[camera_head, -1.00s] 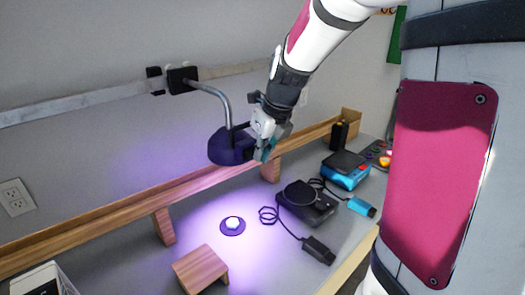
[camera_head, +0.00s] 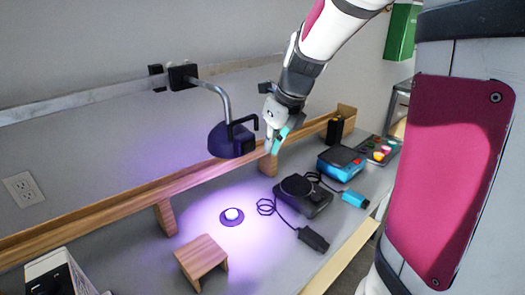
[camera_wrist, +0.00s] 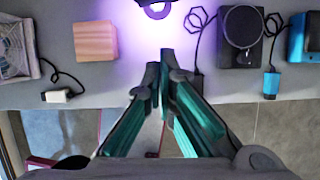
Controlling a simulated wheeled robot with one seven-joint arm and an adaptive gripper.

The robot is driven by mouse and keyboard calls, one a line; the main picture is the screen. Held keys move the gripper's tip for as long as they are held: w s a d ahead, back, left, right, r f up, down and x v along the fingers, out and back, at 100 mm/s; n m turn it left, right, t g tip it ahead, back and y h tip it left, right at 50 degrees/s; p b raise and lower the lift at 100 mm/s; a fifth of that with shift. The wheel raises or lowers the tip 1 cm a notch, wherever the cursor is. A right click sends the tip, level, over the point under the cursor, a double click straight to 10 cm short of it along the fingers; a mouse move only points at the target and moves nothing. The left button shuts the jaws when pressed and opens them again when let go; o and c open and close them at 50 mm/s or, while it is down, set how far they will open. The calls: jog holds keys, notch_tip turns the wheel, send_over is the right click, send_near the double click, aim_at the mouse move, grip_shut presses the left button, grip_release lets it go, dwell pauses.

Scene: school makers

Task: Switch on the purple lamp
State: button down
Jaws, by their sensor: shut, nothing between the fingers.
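The purple lamp (camera_head: 230,141) has a dark purple head on a bent grey arm fixed to the wall rail. A purple-white glow lies on the table below it. A round purple disc with a bright white centre (camera_head: 232,216) sits in this glow; its lower edge shows at the top of the wrist view (camera_wrist: 154,12). My gripper (camera_head: 272,144), with teal fingers, is to the right of the lamp head, apart from it, in the head view. In the wrist view its fingers (camera_wrist: 160,62) are together with nothing between them.
A black device (camera_head: 304,195) with a cable, a blue box (camera_head: 341,163) and a tray of coloured buttons (camera_head: 380,150) stand to the right. A wooden shelf rail (camera_head: 110,215) runs along the back.

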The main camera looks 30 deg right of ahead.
jog(key=v, duration=0.7)
jog(key=shift+d, duration=0.25)
jog(key=s+a+n, duration=0.7)
jog(key=s+n, duration=0.2)
jog(key=n, duration=0.8)
jog(key=s+a+f+n+t, duration=0.1)
jog(key=s+a+n, duration=0.7)
jog(key=n, duration=0.9)
jog(key=shift+s+f+h, duration=0.3)
jog(key=shift+s+f, duration=0.05)
jog(key=shift+s, duration=0.15)
